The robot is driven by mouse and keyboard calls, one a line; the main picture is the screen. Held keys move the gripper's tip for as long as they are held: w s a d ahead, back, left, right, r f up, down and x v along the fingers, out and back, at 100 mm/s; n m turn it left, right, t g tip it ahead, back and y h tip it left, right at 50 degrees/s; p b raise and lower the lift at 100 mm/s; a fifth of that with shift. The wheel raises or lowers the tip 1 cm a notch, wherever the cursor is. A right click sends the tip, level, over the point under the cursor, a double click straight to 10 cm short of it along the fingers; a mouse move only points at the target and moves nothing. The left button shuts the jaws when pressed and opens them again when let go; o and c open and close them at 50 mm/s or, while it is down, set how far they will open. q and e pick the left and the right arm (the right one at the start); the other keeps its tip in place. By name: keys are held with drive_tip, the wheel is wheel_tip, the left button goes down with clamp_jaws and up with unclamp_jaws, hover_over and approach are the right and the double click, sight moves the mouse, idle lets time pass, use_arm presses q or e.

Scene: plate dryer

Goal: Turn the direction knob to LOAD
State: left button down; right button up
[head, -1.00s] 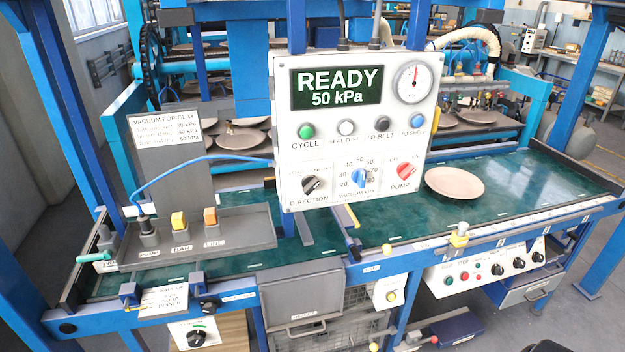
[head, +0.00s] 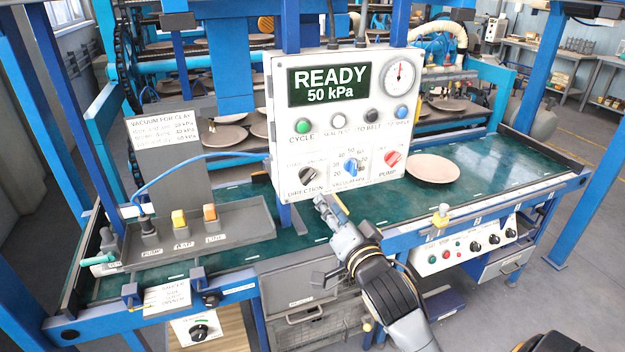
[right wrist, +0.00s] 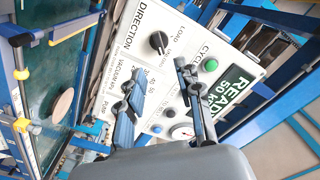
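The black direction knob (head: 308,176) is at the lower left of the white control panel (head: 281,120), above the label DIRECTION. In the right wrist view the knob (right wrist: 158,42) shows past the fingertips, with LOAD lettering beside it. Its pointer setting is too small to read surely. My right gripper (head: 331,205) is in front of the panel, below and right of the knob, apart from it. In the right wrist view its two fingers (right wrist: 158,78) are spread with nothing between them. My left gripper is out of view.
A blue vacuum knob (head: 351,166) and red pump knob (head: 393,158) sit right of the direction knob. Button row and gauge (head: 400,78) are above. A grey tray (head: 235,236) with a blue hose (head: 190,160) is at left. A plate (head: 432,168) lies on the green table.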

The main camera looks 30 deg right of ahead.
sight(310, 179)
drive_tip(key=p+x, duration=0.2)
drive_tip(key=x, duration=0.7)
drive_tip(key=shift+w+d+p, duration=0.1)
drive_tip(key=shift+w+p, duration=0.05)
drive_tip(key=shift+p, duration=0.15)
drive_tip(key=shift+w+d+f, duration=0.1)
drive_tip(key=shift+w+d, duration=0.05)
drive_tip(key=shift+w, duration=0.45)
clamp_jaws()
